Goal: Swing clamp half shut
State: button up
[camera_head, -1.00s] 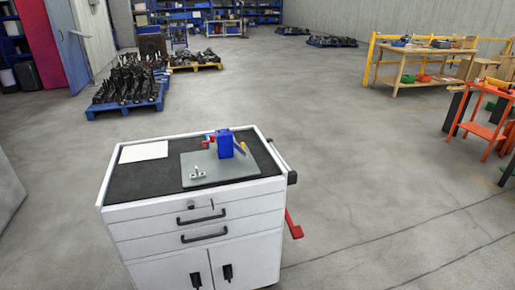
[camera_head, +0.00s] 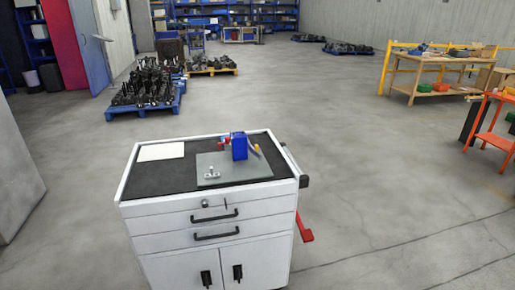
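A small blue block-shaped device (camera_head: 239,147) stands on a grey plate (camera_head: 262,173) on top of the white tool cabinet. It has a small red part on its left and a yellow-tipped lever (camera_head: 256,148) leaning on its right. It may be the clamp, but it is too small to tell how far it is shut. A small silver fitting (camera_head: 211,173) stands at the front left of the plate. My gripper is not in view.
The white cabinet (camera_head: 210,207) has a black top, a white sheet (camera_head: 160,151) and a red pedal (camera_head: 305,232) low on its right. Pallets (camera_head: 146,107) stand behind left. A wooden bench (camera_head: 435,88) and an orange stand (camera_head: 492,137) are right. Floor around the cabinet is clear.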

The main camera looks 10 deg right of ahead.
aim_at(254, 150)
jog(key=u, duration=0.05)
jog(key=i, duration=0.9)
jog(key=z, duration=1.15)
jog(key=k, duration=0.1)
jog(key=u, duration=3.05)
